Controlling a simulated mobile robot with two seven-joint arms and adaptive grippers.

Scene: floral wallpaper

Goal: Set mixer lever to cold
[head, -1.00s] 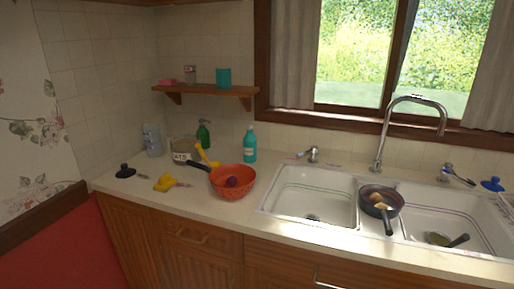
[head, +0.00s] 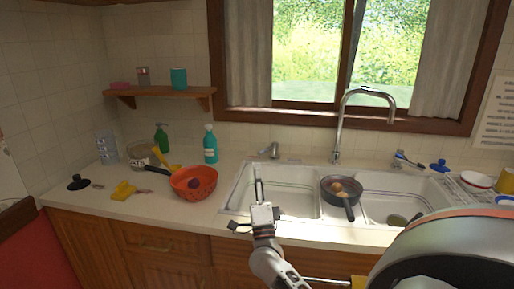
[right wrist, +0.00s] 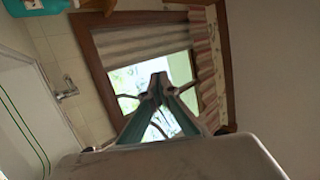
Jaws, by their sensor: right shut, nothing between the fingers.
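A small metal mixer lever (head: 270,151) stands on the counter behind the left sink basin, left of the tall curved faucet (head: 340,128). In the right wrist view the lever (right wrist: 67,92) shows at the left, on its side, apart from my fingers. My right gripper (head: 258,188) is shut and empty, pointing up over the front of the left basin, nearer to me than the lever. Its fingertips meet in the right wrist view (right wrist: 158,82). A second small fitting with a blue part (head: 402,157) stands right of the faucet. My left gripper is not in view.
The double sink (head: 237,198) has a dark pan (head: 327,184) on its divider. A red colander (head: 208,189) and teal bottle (head: 210,146) stand left of it. White dishes (head: 477,180) are at the right. The window sill (head: 300,115) is behind the faucet.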

